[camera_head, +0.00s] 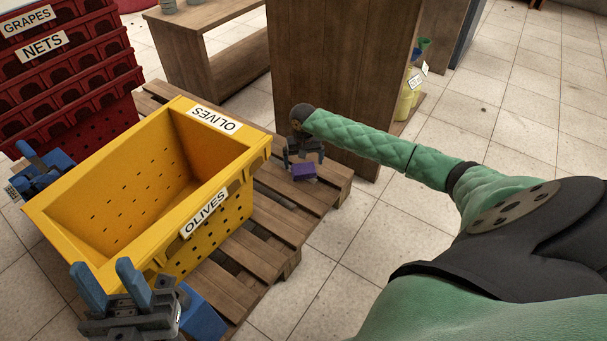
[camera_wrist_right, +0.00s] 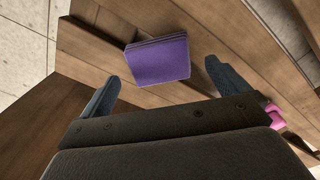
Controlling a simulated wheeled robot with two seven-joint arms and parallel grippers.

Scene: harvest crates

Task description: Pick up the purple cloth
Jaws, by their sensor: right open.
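The purple cloth (camera_head: 304,172), a folded block, lies on the wooden pallet (camera_head: 262,208) near its far right corner. In the right wrist view the cloth (camera_wrist_right: 158,60) lies on the slats ahead of and between my fingers. My right gripper (camera_head: 304,157) is open and empty over the cloth, with its blue-grey fingers (camera_wrist_right: 163,70) apart on either side. I cannot tell whether they touch it. My left gripper (camera_head: 108,275) is at the bottom left in front of the yellow crate, its two blue fingers apart with nothing between them.
The yellow olives crate (camera_head: 215,205) stands on the pallet beside the cloth. Red stacked crates (camera_head: 75,75) are at the left. A blue and grey object (camera_head: 42,172) is by the yellow crate's left side. A wooden cabinet (camera_head: 335,80) stands just behind my right gripper. Floor at right is clear.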

